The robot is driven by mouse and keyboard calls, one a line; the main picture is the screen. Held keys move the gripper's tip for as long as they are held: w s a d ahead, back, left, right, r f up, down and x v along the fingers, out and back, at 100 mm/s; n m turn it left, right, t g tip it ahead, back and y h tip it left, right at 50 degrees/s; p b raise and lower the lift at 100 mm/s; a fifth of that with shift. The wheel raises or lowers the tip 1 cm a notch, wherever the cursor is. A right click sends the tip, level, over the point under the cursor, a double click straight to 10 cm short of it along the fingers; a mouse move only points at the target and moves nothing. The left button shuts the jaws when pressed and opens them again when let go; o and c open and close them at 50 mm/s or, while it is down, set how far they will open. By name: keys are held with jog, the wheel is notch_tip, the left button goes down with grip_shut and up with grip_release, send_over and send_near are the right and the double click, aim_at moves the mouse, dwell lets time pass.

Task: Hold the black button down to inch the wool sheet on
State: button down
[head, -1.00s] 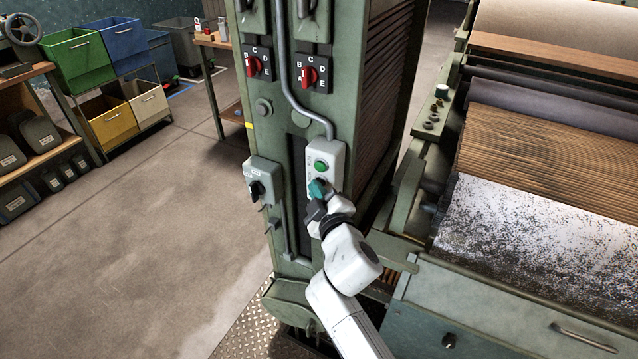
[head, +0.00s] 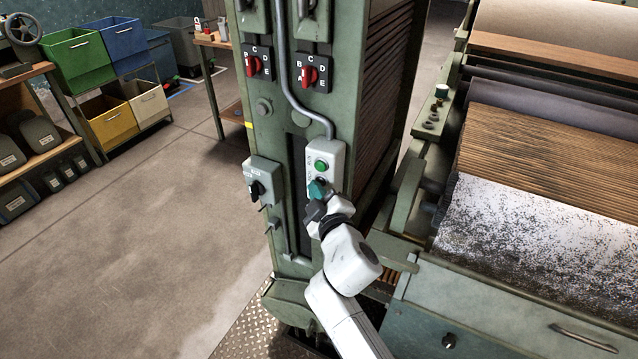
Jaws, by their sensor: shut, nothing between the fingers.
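A light grey button box (head: 335,158) is fixed on the green machine column, with a green button (head: 321,166) near its top. My gripper (head: 317,188) is at the lower part of this box, its teal fingertips shut with nothing between them. The black button is not visible; my fingertips cover the box face below the green button. I cannot tell whether they touch or press a button. The wool sheet (head: 520,225), white with dark specks, lies on the machine at the right, below a brown ridged roller section (head: 540,150).
Two red rotary switches (head: 309,76) sit higher on the column. A grey box with a black knob (head: 257,188) is at its left. A conduit (head: 285,90) runs down the column face. Coloured bins (head: 75,55) and a shelf stand far left. The floor at left is clear.

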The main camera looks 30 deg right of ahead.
jog(key=shift+s+a+b, duration=0.35)
jog(key=shift+s+a, duration=0.15)
jog(key=shift+a, duration=0.15)
jog(key=shift+s+a+b, duration=0.6)
jog(key=shift+s+a, duration=0.15)
jog(key=shift+a, duration=0.3)
jog(key=shift+s+a+b, duration=0.55)
jog(key=shift+s+a, duration=0.2)
jog(key=shift+a, duration=0.25)
jog(key=shift+d, duration=0.1)
